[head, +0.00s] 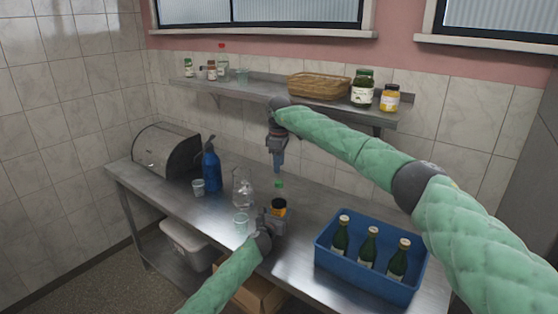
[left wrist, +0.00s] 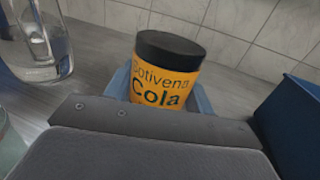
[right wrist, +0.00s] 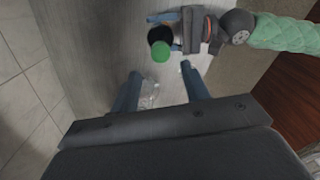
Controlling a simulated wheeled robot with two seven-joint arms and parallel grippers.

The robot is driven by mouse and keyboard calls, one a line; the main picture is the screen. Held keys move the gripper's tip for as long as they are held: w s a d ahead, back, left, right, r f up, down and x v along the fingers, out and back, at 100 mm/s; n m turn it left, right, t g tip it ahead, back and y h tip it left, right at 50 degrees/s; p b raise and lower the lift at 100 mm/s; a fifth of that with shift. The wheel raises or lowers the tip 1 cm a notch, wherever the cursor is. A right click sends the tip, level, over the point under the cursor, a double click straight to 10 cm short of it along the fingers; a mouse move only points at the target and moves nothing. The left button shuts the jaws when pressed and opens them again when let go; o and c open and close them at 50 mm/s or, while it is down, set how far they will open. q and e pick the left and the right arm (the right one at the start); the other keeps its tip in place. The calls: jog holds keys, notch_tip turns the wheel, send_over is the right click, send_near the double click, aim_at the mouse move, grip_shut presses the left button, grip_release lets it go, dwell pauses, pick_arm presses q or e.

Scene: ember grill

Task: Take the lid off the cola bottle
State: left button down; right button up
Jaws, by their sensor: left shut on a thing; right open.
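The cola bottle (head: 279,207) stands upright, with a yellow label and dark contents; its label reads Cola in the left wrist view (left wrist: 165,88). Its clear upper part hardly shows. A green lid (head: 279,184) is at its top, and it also shows in the right wrist view (right wrist: 160,52). My left gripper (head: 271,213) is shut around the bottle's labelled body. My right gripper (head: 277,170) is open and empty, pointing down a little above the lid. In the right wrist view the lid lies just beyond the gap between the fingertips.
A blue crate (head: 345,268) with green bottles stands on the right of the steel table. A clear jug (head: 242,188), cups (head: 241,222), a blue spray bottle (head: 211,167) and a bread box (head: 166,150) are to the left. A shelf (head: 265,91) hangs behind.

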aim_at(279, 182)
notch_tip(279, 182, down, 7)
jog(key=shift+r, duration=0.1)
dwell(0.3)
